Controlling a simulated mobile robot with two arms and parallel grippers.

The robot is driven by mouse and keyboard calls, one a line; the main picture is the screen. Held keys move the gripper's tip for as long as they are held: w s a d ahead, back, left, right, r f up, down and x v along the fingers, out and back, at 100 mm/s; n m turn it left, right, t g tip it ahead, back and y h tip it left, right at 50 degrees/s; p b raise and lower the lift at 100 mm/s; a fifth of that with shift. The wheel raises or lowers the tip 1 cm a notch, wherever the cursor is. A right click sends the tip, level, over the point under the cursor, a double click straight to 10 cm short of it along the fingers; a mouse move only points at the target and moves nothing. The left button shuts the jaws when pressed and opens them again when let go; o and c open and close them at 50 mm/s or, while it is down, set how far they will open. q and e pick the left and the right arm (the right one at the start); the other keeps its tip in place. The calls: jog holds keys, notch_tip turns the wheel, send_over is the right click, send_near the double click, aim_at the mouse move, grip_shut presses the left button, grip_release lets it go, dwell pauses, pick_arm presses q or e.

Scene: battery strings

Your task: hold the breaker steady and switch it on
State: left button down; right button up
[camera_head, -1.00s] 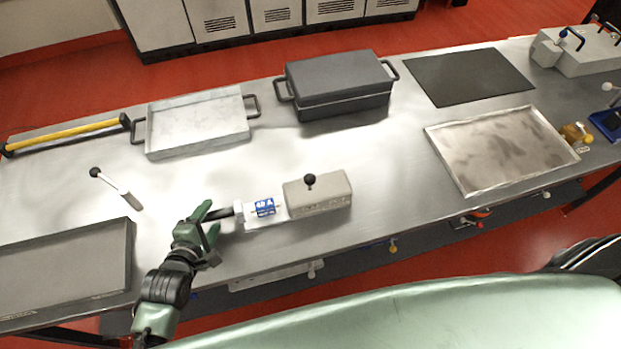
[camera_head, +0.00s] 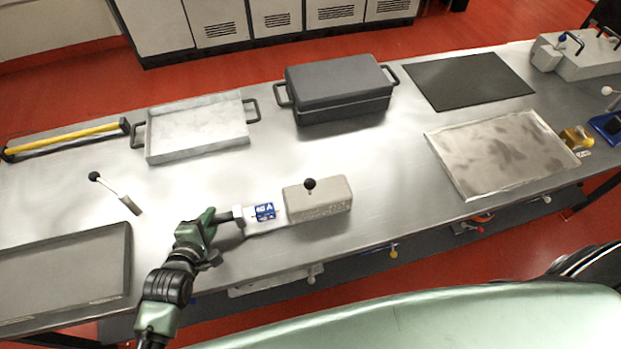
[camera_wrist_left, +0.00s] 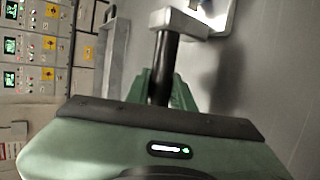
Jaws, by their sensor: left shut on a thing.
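The breaker shows in the head view as a beige box (camera_head: 325,208) with a black ball knob (camera_head: 310,184) on top. A white plate with a blue label (camera_head: 262,213) joins its left end, and a black handle (camera_head: 224,217) sticks out to the left. My left gripper (camera_head: 211,219) is shut on this handle. In the left wrist view its green fingers (camera_wrist_left: 163,92) are on either side of the black handle (camera_wrist_left: 165,60), below a pale end piece (camera_wrist_left: 180,22). My right gripper is not in view.
A loose lever (camera_head: 115,192) lies left of the breaker. A grey tray (camera_head: 62,270) is at the front left. A light tray (camera_head: 197,130) and a dark lidded box (camera_head: 340,88) stand behind. A stained tray (camera_head: 500,155) lies to the right. The bench around the breaker is clear.

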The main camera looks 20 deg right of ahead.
pick_arm(q)
jog(key=shift+w+d+r, duration=0.1)
jog(key=shift+r, duration=0.15)
jog(key=shift+f, duration=0.1)
jog(key=shift+f, duration=0.2)
jog(key=shift+s+f, duration=0.25)
jog(key=shift+f, duration=0.05)
dwell(0.8)
